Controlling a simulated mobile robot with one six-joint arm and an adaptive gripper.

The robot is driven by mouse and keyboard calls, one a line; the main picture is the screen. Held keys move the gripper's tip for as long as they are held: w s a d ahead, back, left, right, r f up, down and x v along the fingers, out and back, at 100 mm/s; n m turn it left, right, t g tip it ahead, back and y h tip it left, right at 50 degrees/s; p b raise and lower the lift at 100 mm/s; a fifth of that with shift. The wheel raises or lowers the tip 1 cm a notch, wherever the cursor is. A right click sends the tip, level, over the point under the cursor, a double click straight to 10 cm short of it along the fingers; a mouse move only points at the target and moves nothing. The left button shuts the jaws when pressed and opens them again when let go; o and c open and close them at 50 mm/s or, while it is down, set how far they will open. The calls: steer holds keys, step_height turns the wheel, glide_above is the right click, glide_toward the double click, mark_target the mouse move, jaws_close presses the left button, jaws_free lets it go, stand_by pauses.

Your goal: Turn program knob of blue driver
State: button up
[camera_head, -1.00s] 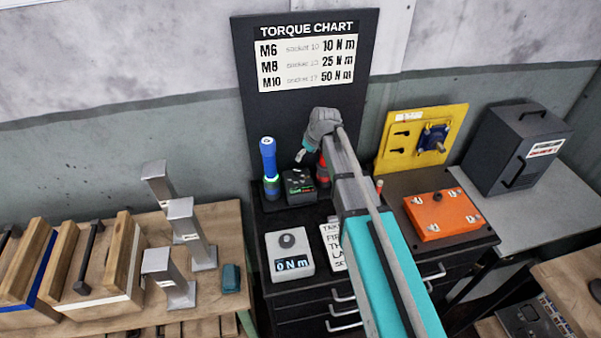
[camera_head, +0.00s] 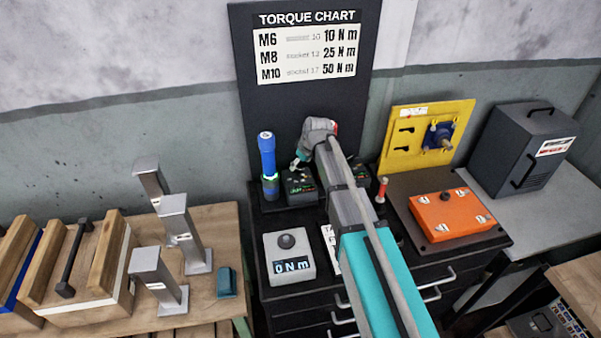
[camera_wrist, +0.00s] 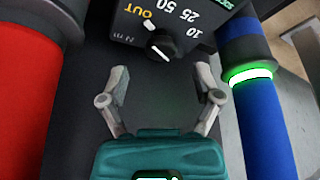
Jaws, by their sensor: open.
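The blue driver (camera_head: 267,160) stands upright with a glowing green ring, and shows at the right in the wrist view (camera_wrist: 260,115). Left of it in the wrist view is a dark box (camera_wrist: 110,25) marked OUT, 50, 25 and 10. Its round black program knob (camera_wrist: 160,46) has a white pointer line; which mark it points at is unclear. My gripper (camera_wrist: 160,90) is open and empty. Its two fingers are apart, just short of the knob and not touching it. In the head view my gripper (camera_head: 299,161) hangs over the box (camera_head: 298,187).
A red driver (camera_wrist: 38,90) stands close on the left in the wrist view. A grey 0 N m meter (camera_head: 289,260) is on the cabinet in front. An orange box (camera_head: 450,214) and yellow panel (camera_head: 425,137) are to the right. The torque chart board (camera_head: 305,95) rises behind.

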mark_target(297, 169)
steer(key=shift+b+x, duration=1.05)
steer(key=shift+x, duration=0.45)
steer(key=c, duration=1)
steer(key=shift+s+d, duration=0.1)
steer(key=shift+d, duration=0.25)
jaws_close()
steer(key=shift+a, duration=0.2)
steer(key=shift+r, duration=0.1)
steer(key=shift+a+m, duration=0.1)
steer(key=shift+m, duration=0.2)
